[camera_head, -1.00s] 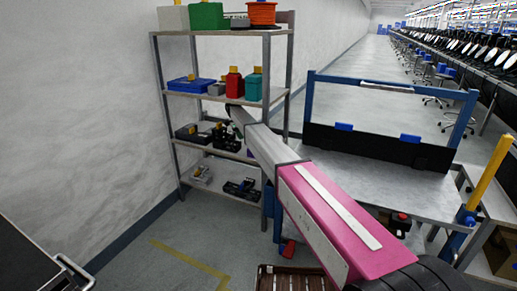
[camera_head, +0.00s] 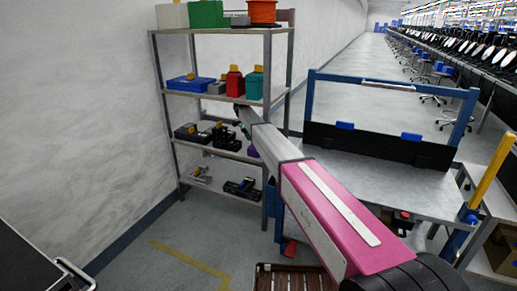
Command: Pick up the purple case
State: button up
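A small patch of purple, which looks like the purple case (camera_head: 252,152), shows on the third shelf down of the metal rack, near its right end. My arm hides most of it. My pink and grey arm reaches from the lower right toward the rack. My gripper (camera_head: 241,122) is at the far end of the arm, in front of the rack, around the gap between the second and third shelves. It is small and dark, and I cannot see whether its fingers are open or shut. I cannot tell its distance from the case.
The metal rack (camera_head: 213,93) holds a blue case, red and teal containers, and dark tools. A workbench (camera_head: 385,188) with a blue frame stands right of it. A brown crate (camera_head: 292,279) sits on the floor. The floor left of the crate is clear.

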jog(key=d, duration=0.1)
jog(key=s+d, duration=0.1)
jog(key=d, duration=0.2)
jog(key=shift+s, duration=0.3)
jog(key=shift+d+f, duration=0.3)
jog(key=shift+f, duration=0.3)
grip_shut()
